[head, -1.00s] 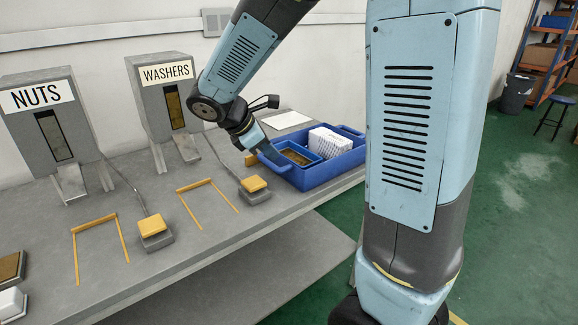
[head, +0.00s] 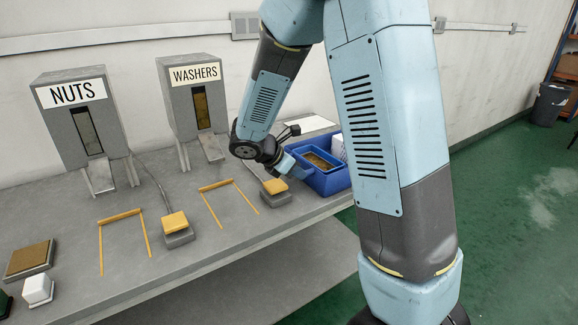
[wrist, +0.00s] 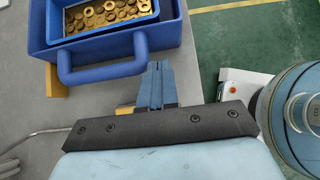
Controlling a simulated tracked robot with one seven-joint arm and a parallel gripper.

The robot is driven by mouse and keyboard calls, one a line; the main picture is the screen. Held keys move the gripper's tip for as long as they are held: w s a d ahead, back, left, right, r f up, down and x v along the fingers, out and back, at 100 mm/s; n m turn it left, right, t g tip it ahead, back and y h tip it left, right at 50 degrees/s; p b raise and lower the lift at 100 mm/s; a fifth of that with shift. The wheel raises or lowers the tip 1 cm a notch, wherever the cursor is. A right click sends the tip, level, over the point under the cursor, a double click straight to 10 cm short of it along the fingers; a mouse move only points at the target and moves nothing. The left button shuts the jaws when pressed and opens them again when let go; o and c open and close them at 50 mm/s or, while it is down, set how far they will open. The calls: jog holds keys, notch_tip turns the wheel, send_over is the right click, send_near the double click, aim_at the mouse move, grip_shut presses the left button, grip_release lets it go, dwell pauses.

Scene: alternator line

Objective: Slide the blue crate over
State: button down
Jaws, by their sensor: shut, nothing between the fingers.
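The blue crate (head: 335,181) stands at the right end of the grey bench, partly hidden behind my arm in the head view. Its near end and looped handle (wrist: 103,72) show at the upper left of the wrist view. Inside it are a smaller blue bin (head: 305,160) of brass-coloured washers and a white box (head: 338,147). My gripper (head: 287,167) is at the crate's left end in the head view. In the wrist view its fingers (wrist: 157,80) are together and empty, just right of the handle; I cannot tell whether they touch the crate.
A yellow-topped button block (head: 275,186) stands close left of the crate. The washers dispenser (head: 195,110) and nuts dispenser (head: 82,130) stand along the wall. Yellow outlines (head: 222,185) mark bare bench. A white sheet (head: 312,124) lies behind the crate.

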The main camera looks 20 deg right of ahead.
aim_at(318, 175)
jog(key=shift+w+d+f, duration=0.1)
jog(key=shift+w+d, duration=0.15)
jog(key=shift+d, duration=0.5)
jog(key=shift+w+d+f, duration=0.15)
jog(key=shift+w+d, duration=0.1)
jog(key=shift+d, duration=0.5)
jog(key=shift+w+d+f, duration=0.1)
jog(key=shift+w+d, duration=0.15)
jog(key=shift+d, duration=0.5)
